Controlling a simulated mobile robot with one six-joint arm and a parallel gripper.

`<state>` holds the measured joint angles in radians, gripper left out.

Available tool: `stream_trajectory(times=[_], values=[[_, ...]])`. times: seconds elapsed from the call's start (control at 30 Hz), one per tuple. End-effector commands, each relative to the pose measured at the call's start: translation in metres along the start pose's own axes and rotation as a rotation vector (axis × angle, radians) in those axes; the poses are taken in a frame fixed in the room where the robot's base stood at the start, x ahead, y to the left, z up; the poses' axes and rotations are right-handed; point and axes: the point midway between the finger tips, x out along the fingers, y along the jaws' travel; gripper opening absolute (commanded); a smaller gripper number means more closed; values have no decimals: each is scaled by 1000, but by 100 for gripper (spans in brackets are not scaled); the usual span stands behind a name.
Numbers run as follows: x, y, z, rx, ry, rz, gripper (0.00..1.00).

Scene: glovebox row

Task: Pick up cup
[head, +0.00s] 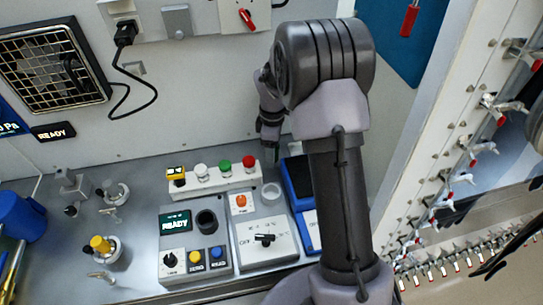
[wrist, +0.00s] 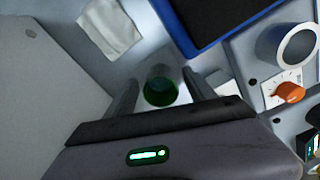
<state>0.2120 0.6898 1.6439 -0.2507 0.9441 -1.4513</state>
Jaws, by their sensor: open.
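A small round cup-like thing (wrist: 160,92) with a dark green rim and a grey, see-through-looking body shows in the wrist view, between the two fingers of my gripper (wrist: 160,77). The fingers are open, one on each side of it, with gaps; I cannot tell how far below the fingertips it stands. In the head view my gripper (head: 270,147) points down near the back wall, partly hidden by my arm. I cannot make the cup out there.
A blue-rimmed dark tray (head: 297,178) lies close by. A row of coloured buttons (head: 213,176) stands left of my gripper. A white cloth (wrist: 110,27) lies near the fingers.

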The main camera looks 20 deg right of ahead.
Motion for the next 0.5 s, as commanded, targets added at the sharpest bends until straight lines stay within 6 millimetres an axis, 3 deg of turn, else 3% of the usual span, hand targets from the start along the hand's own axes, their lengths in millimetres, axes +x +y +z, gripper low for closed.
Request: stream_trajectory(times=[0.13,0.43,0.5], values=[[-3,0,0,1,1,2,63],[-3,0,0,1,1,1,4],[-3,0,0,1,1,1,0]])
